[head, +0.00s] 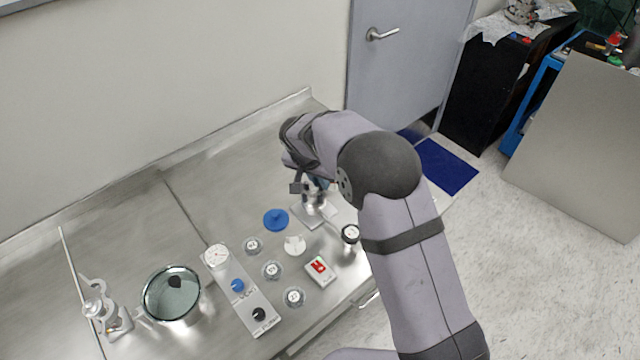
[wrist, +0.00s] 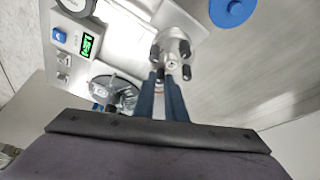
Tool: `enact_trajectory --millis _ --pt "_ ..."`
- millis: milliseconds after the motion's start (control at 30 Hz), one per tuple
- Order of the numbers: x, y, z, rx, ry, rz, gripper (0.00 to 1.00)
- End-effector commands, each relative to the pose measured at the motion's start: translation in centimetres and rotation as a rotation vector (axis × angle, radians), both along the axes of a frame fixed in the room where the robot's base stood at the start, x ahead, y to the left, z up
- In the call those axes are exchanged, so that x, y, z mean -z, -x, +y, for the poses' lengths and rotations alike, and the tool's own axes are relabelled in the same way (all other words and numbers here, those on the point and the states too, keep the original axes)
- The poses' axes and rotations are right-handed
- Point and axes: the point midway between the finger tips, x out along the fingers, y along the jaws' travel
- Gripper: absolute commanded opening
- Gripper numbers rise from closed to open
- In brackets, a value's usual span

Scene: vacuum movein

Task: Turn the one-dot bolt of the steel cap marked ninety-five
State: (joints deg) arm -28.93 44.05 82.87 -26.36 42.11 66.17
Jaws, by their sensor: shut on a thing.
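A steel cap (wrist: 176,40) with several dark-ended bolts around its top sits on a metal base in the wrist view. In the head view the cap (head: 313,200) is partly hidden under my wrist. My gripper (wrist: 166,78) reaches it with two blue fingers, which are shut on one bolt at the cap's near side. The held bolt is mostly hidden between the fingers. Its dots and any number on this cap cannot be read. Three round steel pieces with small labels, including one steel piece (head: 272,270), stand on the bench, their marks too small to read.
A blue disc (head: 276,219), a white disc (head: 295,245) and a white box with a red mark (head: 320,270) lie nearby. A panel (head: 247,304) and a glass-topped chamber (head: 172,295) stand left. The back bench is clear.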

Motion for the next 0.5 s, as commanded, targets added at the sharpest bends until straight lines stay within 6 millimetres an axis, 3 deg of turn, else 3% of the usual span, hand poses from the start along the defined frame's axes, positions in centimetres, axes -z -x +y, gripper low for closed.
enact_trajectory --millis 500 --pt "-0.03 0.05 -0.19 -0.258 0.0 0.007 0.0"
